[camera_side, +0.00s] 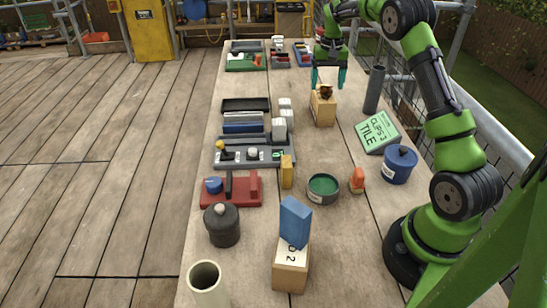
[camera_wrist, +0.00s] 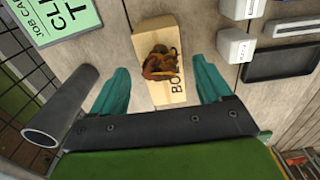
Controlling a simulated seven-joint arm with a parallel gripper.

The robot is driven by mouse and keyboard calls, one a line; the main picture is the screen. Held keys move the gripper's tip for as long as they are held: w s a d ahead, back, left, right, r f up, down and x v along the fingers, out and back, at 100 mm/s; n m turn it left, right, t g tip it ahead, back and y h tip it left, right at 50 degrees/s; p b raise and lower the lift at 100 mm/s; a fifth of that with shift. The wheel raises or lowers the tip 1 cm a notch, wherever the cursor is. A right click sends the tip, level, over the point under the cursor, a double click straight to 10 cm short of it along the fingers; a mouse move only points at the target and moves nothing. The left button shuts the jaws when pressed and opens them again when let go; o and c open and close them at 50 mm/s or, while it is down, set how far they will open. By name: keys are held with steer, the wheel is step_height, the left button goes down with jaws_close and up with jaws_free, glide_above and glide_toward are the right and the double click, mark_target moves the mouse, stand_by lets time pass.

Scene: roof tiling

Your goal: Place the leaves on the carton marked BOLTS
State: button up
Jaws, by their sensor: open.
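The leaves (camera_side: 326,91) are a small brown, crumpled clump resting on top of a light wooden-coloured carton (camera_side: 323,111). In the wrist view the leaves (camera_wrist: 160,63) lie on the carton (camera_wrist: 172,98), whose black lettering begins "BO"; the rest is covered by the leaves. My gripper (camera_side: 328,82) is above the carton with its teal fingers apart. In the wrist view my gripper (camera_wrist: 160,88) has one finger on each side of the carton, with nothing held between them.
A dark grey tube (camera_side: 374,89) stands right of the carton. A green job card (camera_side: 378,132) lies nearer, beside a blue pot (camera_side: 400,164). Another carton (camera_side: 291,265) bearing a blue block (camera_side: 295,222) stands at the front. White boxes (camera_wrist: 236,45) sit near the carton.

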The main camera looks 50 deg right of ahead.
mark_target(327, 85)
step_height(327, 85, up, 9)
steer(key=s+a+r+n+t, duration=0.1)
steer(key=s+a+r+t, duration=0.2)
steer(key=a, duration=0.5)
steer(key=s+a+r+n, duration=0.1)
steer(key=s+a+r, duration=0.2)
steer(key=a+r, duration=0.4)
steer(key=s+a+f+n+t+y, duration=0.1)
steer(key=s+a+f+t, duration=0.1)
steer(key=s+a, duration=0.6)
steer(key=s+a+f+n+t+y, duration=0.1)
steer(key=s+a+f+n+t, duration=0.1)
steer(key=s+a+f, duration=0.2)
steer(key=s+a, duration=0.3)
steer(key=a, duration=0.1)
steer(key=shift+s+a+f, duration=0.3)
steer(key=shift+s+f, duration=0.05)
